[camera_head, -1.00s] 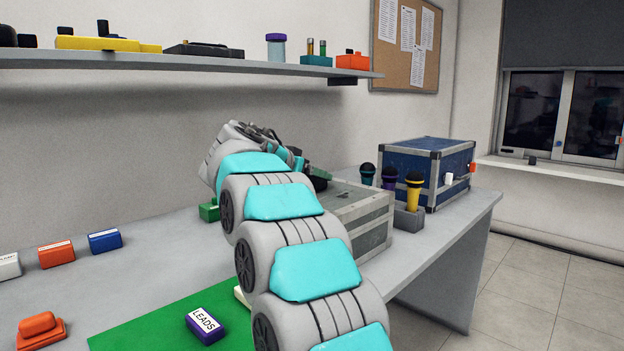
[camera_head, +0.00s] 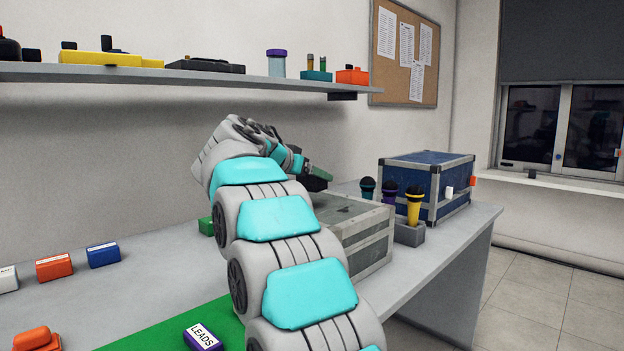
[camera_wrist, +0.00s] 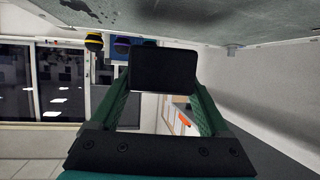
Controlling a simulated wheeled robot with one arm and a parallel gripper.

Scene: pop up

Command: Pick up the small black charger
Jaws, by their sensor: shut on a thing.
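The small black charger (camera_wrist: 163,70) is between the green fingers of my gripper (camera_wrist: 163,84) in the wrist view. The gripper is shut on it, and the charger's dark, flat face fills the space between the fingertips. In the head view, the gripper (camera_head: 318,174) is above the grey case (camera_head: 362,238), with a dark piece of the charger (camera_head: 314,184) showing at the fingers. My arm hides part of the case and most of the gripper.
Microphones in a grey holder (camera_head: 409,234) and a blue case (camera_head: 428,180) stand to the right. A shelf (camera_head: 200,75) runs above, along the wall. A green mat (camera_head: 150,328) and a LEADS box (camera_head: 203,336) lie in front.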

